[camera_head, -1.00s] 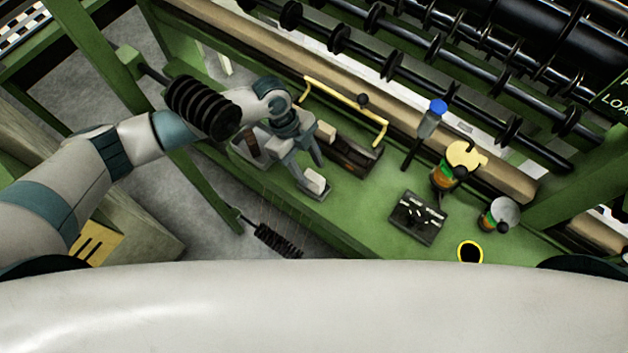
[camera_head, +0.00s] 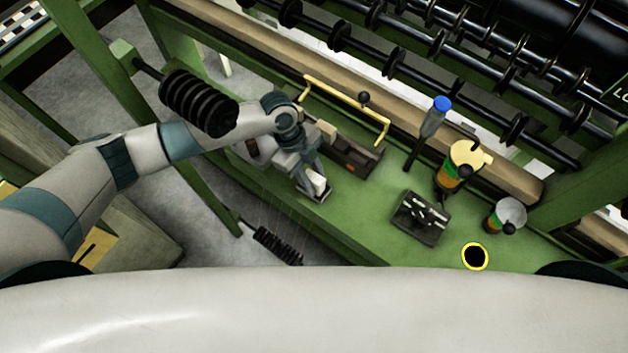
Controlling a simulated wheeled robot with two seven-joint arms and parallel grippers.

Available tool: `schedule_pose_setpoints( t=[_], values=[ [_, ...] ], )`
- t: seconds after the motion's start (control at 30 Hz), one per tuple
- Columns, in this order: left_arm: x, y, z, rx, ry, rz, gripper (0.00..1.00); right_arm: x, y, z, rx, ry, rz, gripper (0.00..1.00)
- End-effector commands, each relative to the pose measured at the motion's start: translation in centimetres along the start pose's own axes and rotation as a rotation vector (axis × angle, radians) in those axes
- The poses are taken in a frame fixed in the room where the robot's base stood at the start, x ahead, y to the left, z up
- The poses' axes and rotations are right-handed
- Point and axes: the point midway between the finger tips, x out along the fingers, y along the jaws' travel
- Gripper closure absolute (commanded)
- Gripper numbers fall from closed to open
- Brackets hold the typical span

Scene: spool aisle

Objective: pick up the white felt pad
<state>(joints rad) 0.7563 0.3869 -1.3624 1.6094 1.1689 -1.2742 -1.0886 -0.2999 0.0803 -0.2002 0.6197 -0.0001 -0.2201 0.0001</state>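A small white block-like piece, which looks like the white felt pad (camera_head: 317,187), shows at the front edge of the green bench (camera_head: 385,225). My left gripper (camera_head: 313,181) reaches down over the bench from the left, with its fingers at the pad. The pad appears between or right beside the fingertips. The fingers partly hide it, and I cannot tell whether they press on it. My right gripper is not in view.
A dark tray with small light pieces (camera_head: 420,218), a blue-capped tool (camera_head: 433,122), spools (camera_head: 460,168) and a yellow-rimmed cup (camera_head: 474,256) stand to the right. A yellow-handled dark box (camera_head: 352,152) is just behind the gripper. A black coil (camera_head: 198,102) hangs near my arm.

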Motion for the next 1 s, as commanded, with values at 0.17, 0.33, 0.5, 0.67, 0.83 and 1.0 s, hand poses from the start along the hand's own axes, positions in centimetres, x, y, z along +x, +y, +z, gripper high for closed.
schedule_pose_setpoints(
  t=[0.17, 0.33, 0.5, 0.67, 0.83, 1.0],
  values=[
    [0.0, 0.0, 0.0, 0.000, 0.000, 0.000, 1.00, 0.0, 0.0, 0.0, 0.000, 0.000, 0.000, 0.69],
    [0.0, 0.0, 0.0, 0.000, 0.000, 0.000, 1.00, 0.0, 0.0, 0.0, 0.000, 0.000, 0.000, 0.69],
    [-0.3, -0.1, -0.1, 0.001, 0.000, -0.001, 1.00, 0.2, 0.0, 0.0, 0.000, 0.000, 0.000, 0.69],
    [-1.2, -0.1, -0.5, 0.002, 0.001, -0.002, 1.00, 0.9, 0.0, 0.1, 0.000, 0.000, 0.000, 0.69],
    [-3.4, -0.1, -1.3, 0.005, -0.001, -0.004, 1.00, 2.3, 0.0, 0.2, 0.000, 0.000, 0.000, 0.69],
    [-3.9, -0.5, -5.1, 0.008, 0.002, -0.003, 1.00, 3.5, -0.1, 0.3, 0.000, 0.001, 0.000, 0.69]
  ],
)
